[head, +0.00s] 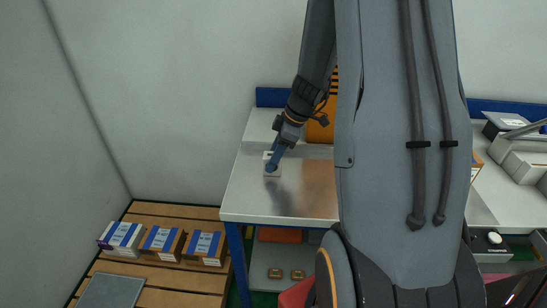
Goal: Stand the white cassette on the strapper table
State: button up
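In the head view the strapper table (248,193) has a bare metal top on a blue frame. My arm reaches down over its left part. My gripper (271,166) is at the table top, small and seen from behind. A small pale, whitish piece (267,156) shows around the gripper's end, at or just above the metal surface; it looks like the white cassette. My gripper covers much of it, so I cannot tell whether the fingers are closed on it, or whether it stands upright.
An orange machine part (318,131) stands behind my arm at the table's back. Boxes with blue-and-white labels (163,241) lie on a wooden pallet (170,213) at lower left. Grey equipment (525,166) sits at right. The table's front left is clear; my arm hides its right part.

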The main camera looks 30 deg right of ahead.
jog(key=shift+o, duration=0.9)
jog(key=shift+r, duration=0.1)
jog(key=shift+r, duration=0.25)
jog(key=b+v, duration=0.3)
jog(key=v, duration=0.8)
jog(key=s+a+f+m+g+h, duration=0.1)
jog(key=s+a+f+m+h, duration=0.1)
jog(key=s+a+m, duration=0.3)
jog(key=s+a+f+m+h, duration=0.1)
jog(key=s+a+f+m, duration=0.3)
jog(key=a, duration=0.9)
jog(key=s+m, duration=0.2)
jog(key=s, duration=0.2)
jog(key=shift+f+g+h, duration=0.4)
